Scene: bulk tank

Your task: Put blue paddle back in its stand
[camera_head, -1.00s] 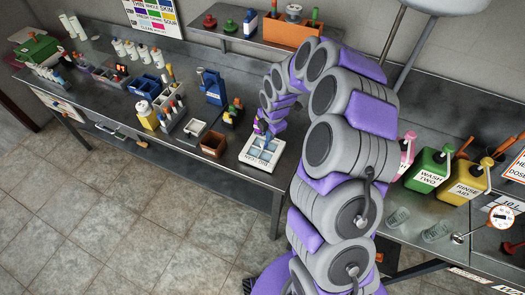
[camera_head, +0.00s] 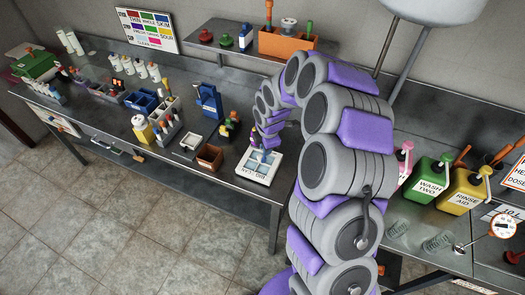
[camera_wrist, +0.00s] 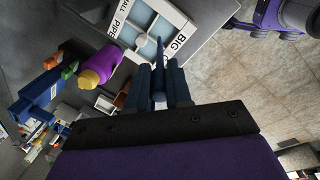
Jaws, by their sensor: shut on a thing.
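My gripper (camera_wrist: 160,85) has dark blue fingers, shut on a slim blue piece (camera_wrist: 160,48), which I take to be the blue paddle. Its tip points at a white tray (camera_wrist: 183,12) lettered BIG and SMALL PIPE; I cannot tell whether it touches the tray. In the head view the white tray (camera_head: 262,178) lies near the bench's front edge, under the end of my arm, where the paddle is too small to make out. A blue upright holder (camera_head: 208,102) stands left of the tray; I cannot tell whether it is the paddle's stand.
A purple bottle with a yellow end (camera_wrist: 100,65) is close left of my fingers. A brown box (camera_head: 210,157) sits left of the tray, with bottles and racks beyond. Green (camera_head: 429,182) and yellow (camera_head: 469,192) jugs stand right of my arm.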

